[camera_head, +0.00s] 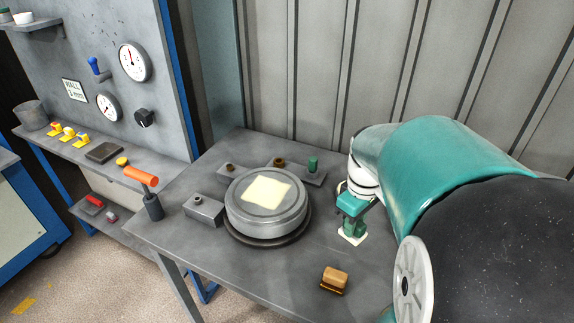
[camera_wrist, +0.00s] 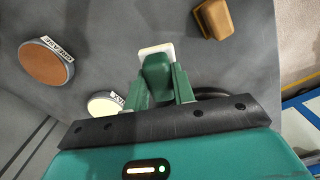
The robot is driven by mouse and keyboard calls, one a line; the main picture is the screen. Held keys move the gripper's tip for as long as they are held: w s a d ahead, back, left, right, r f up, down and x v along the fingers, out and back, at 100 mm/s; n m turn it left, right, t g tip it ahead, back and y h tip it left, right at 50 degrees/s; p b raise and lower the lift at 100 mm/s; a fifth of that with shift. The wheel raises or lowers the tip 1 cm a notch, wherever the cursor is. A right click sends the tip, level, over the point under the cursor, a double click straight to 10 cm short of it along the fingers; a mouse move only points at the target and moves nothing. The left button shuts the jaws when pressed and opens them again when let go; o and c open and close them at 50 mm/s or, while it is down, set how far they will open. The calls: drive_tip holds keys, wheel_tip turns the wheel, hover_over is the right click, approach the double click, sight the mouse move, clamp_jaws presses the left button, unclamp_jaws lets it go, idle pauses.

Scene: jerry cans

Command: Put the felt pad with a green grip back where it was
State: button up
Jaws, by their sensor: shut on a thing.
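My gripper (camera_head: 352,208) is shut on the green grip of the felt pad (camera_head: 352,238), to the right of the round grey can. In the wrist view the green grip (camera_wrist: 155,72) sits between the fingers of my gripper (camera_wrist: 165,90), with the pad's white edge (camera_wrist: 156,50) showing beyond it. The pad is over the grey table (camera_head: 270,285); I cannot tell whether it touches. Two labelled discs, one brown (camera_wrist: 47,63) and one pale (camera_wrist: 105,103), show in the wrist view; the pale one is partly hidden by my gripper.
The grey can (camera_head: 265,215) stands on a dark round base with a pale yellow sheet (camera_head: 265,191) on top. A tan block (camera_head: 335,277) lies near the table's front edge. Small grey blocks and an orange-handled tool (camera_head: 142,177) are left and behind. My arm hides the table's right side.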

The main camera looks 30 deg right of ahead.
drive_tip(key=f, duration=0.1)
drive_tip(key=w+d+f, duration=0.2)
drive_tip(key=shift+w+f, duration=0.1)
drive_tip(key=shift+f, duration=0.25)
drive_tip(key=shift+w+d+f, duration=0.15)
drive_tip(key=shift+f, duration=1.55)
drive_tip(key=o, duration=1)
drive_tip(key=shift+f, duration=0.15)
drive_tip(key=shift+c, duration=0.2)
wheel_tip(320, 180, up, 12)
drive_tip(key=s+a+r+m+t, duration=0.1)
drive_tip(key=s+a+r+t, duration=0.1)
drive_tip(key=a, duration=0.9)
drive_tip(key=s+a+r+m+t, duration=0.2)
drive_tip(key=a+t, duration=0.1)
drive_tip(key=a, duration=0.9)
drive_tip(key=shift+s+r+t, duration=0.15)
drive_tip(key=shift+s+t, duration=0.15)
drive_tip(key=shift+s, duration=0.05)
